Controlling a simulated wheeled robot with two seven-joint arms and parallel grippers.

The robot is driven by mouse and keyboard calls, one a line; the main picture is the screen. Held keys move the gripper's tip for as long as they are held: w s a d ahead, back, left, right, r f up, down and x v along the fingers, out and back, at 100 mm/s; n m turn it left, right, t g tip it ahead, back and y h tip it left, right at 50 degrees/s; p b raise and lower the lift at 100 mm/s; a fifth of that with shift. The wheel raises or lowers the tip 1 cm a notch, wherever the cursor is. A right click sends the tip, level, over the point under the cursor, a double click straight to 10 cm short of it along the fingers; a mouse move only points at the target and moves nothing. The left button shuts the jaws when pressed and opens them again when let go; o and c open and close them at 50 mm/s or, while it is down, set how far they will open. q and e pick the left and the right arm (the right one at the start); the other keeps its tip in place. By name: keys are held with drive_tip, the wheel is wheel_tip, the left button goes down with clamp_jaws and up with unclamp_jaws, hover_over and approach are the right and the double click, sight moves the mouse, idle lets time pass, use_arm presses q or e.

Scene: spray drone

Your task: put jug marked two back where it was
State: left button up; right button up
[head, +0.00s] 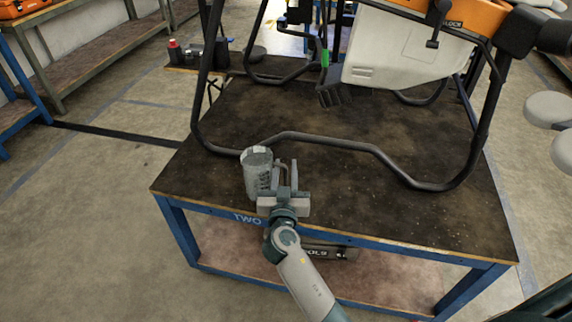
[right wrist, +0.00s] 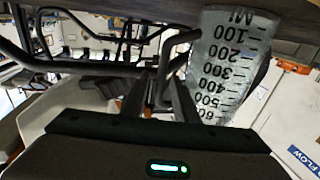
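A grey translucent jug (head: 257,174) stands upright at the near left edge of the dark tabletop (head: 330,212), just above the blue word TWO on the table's rim. In the right wrist view the jug (right wrist: 228,65) appears upside down, with its scale in hundreds of ml facing me. My right gripper (head: 285,172) is close on the jug's right side. Its two fingers (right wrist: 162,100) are apart, with a dark bar, seemingly the jug's handle (right wrist: 166,65), between them. I cannot see whether they touch it. My left gripper is out of view.
The drone's black tube legs (head: 330,142) stand on the table just behind the jug, under a white tank (head: 405,48). Bare tabletop lies to the right of my gripper. A small side shelf with a red-capped bottle (head: 173,49) is at the back left.

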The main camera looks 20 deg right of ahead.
use_arm(q)
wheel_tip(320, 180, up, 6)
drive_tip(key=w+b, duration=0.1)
drive_tip(key=b, duration=0.1)
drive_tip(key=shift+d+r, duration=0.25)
use_arm(e)
drive_tip(key=v, duration=0.9)
drive_tip(key=shift+s, duration=0.4)
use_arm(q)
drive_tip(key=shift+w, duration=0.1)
use_arm(e)
drive_tip(key=shift+a, duration=0.1)
